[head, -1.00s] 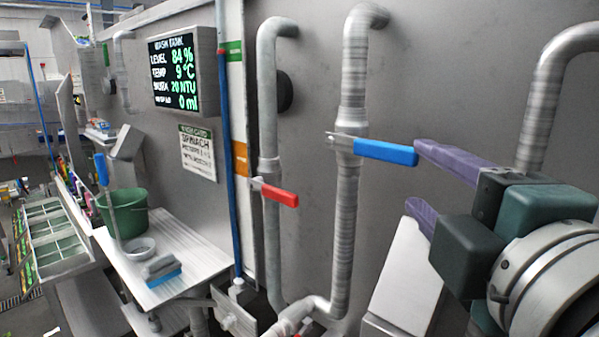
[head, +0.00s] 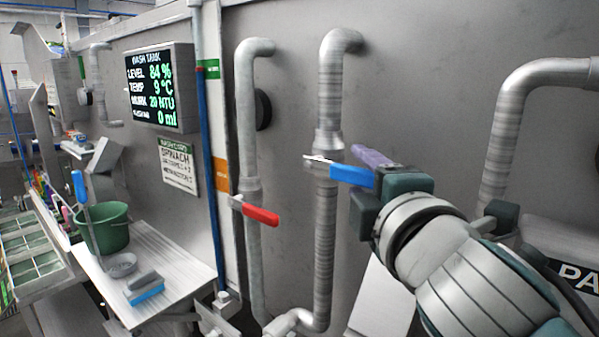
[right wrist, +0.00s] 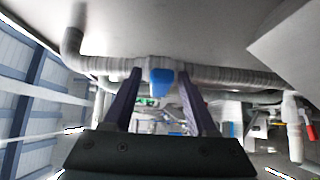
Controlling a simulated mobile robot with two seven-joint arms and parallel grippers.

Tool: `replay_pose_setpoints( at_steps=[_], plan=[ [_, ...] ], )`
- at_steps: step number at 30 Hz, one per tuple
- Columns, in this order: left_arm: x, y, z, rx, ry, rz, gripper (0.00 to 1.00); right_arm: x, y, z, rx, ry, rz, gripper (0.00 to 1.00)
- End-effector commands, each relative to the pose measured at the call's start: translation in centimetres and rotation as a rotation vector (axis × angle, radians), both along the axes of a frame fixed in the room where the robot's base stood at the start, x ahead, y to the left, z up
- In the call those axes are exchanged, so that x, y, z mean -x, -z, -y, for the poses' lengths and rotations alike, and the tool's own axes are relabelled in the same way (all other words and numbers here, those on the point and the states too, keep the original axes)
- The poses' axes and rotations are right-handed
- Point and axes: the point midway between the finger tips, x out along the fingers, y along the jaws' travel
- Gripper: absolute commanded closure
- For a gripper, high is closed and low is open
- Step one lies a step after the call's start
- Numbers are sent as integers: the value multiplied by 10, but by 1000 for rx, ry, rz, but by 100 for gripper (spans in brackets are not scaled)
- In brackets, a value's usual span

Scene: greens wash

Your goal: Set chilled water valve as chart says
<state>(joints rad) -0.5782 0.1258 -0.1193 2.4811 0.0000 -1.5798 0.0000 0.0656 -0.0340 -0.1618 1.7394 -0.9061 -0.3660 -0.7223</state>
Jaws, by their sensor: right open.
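The blue valve handle (head: 352,176) sticks out to the right from its vertical grey pipe (head: 328,120) in the head view. My right gripper (head: 368,158) is at the free end of this handle, its fingers partly hidden behind its own body. In the right wrist view the blue handle (right wrist: 161,82) shows end-on between the two open purple fingers. I cannot tell whether the fingers touch it. The red valve handle (head: 255,211) is on the pipe to the left. My left gripper is not in view.
The wash tank display (head: 155,88) reads level 84 %, temp 9 °C, 0 ml at the bottom. A steel side table (head: 175,258) holds a green bucket (head: 105,228), a bowl and a blue brush (head: 146,288). A bent pipe (head: 497,150) stands at the right.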

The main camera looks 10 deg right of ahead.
Motion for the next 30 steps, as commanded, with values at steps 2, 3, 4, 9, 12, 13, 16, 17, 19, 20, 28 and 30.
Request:
replay_pose_setpoints(
  at_steps=[2,3,4,9,12,13,16,17,19,20,28,30],
  plan=[
    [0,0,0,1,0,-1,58,0,0,0,0,0,0,43],
    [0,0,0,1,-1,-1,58,0,0,0,0,0,0,44],
    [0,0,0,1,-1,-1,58,0,0,0,0,0,0,47],
    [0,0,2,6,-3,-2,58,0,0,0,0,0,0,66],
    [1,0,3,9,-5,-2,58,0,0,0,0,0,-1,77],
    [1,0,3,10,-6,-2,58,0,0,0,0,0,-1,81],
    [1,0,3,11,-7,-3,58,0,0,0,0,0,-1,92],
    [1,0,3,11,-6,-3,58,0,0,0,0,0,-1,95],
    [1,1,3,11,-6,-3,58,0,0,0,0,0,-1,100],
    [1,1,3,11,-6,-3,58,0,0,0,0,0,-1,100],
    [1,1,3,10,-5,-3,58,1,0,0,0,0,-1,100],
    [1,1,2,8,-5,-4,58,1,0,0,0,0,-1,100]
  ],
)
